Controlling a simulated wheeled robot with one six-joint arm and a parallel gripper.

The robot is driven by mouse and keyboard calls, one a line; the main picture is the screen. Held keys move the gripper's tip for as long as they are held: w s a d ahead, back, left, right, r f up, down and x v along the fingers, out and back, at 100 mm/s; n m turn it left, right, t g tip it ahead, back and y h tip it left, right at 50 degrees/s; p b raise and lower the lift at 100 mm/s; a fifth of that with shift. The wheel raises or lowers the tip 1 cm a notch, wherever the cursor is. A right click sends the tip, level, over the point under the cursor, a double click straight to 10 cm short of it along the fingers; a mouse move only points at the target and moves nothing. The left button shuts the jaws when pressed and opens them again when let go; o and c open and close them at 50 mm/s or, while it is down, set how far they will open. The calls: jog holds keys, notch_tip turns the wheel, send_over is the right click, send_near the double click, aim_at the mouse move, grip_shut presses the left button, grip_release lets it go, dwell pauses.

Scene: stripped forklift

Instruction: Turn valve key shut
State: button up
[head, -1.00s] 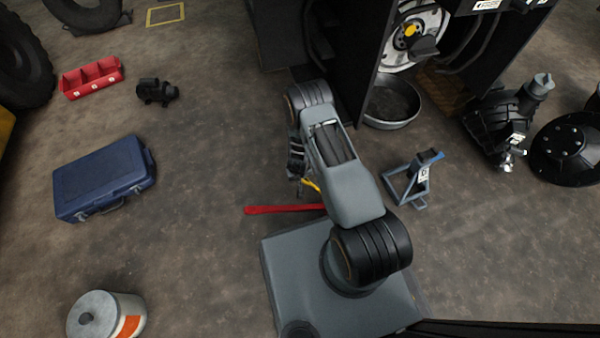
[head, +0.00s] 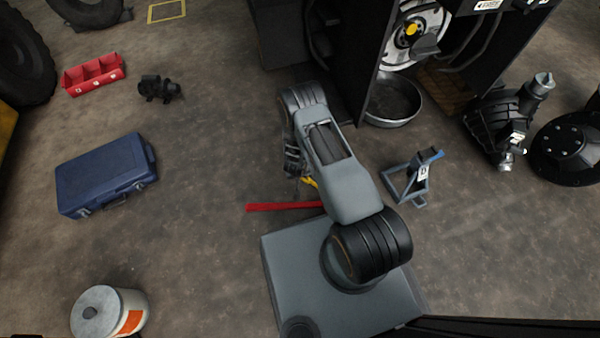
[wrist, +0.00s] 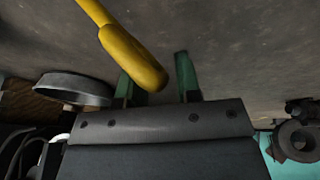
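My gripper (wrist: 156,76) shows two green fingers standing apart in the wrist view. A yellow rod with a thick rounded end (wrist: 135,58) reaches in from the top left and overlaps the space between the fingers; I cannot tell whether it touches them. A small piece of yellow (head: 310,182) also shows beside my arm in the head view. My gripper is mostly hidden there behind my arm. I cannot tell for certain which thing is the valve key. A yellow knob (head: 411,28) sits on a pale round part inside the dark forklift frame.
A red bar (head: 282,207) lies beside my base. A blue-grey stand (head: 416,181) and a metal pan (head: 393,104) are to the right of my arm. A blue case (head: 105,176) lies on the left, with a lidded canister (head: 108,312) below it. Floor between is clear.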

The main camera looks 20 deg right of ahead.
jog(key=shift+o, duration=0.7)
jog(key=shift+d, duration=0.1)
jog(key=p+v, duration=0.6)
jog(key=v, duration=0.7)
jog(key=shift+r, duration=0.4)
jog(key=shift+s, duration=0.1)
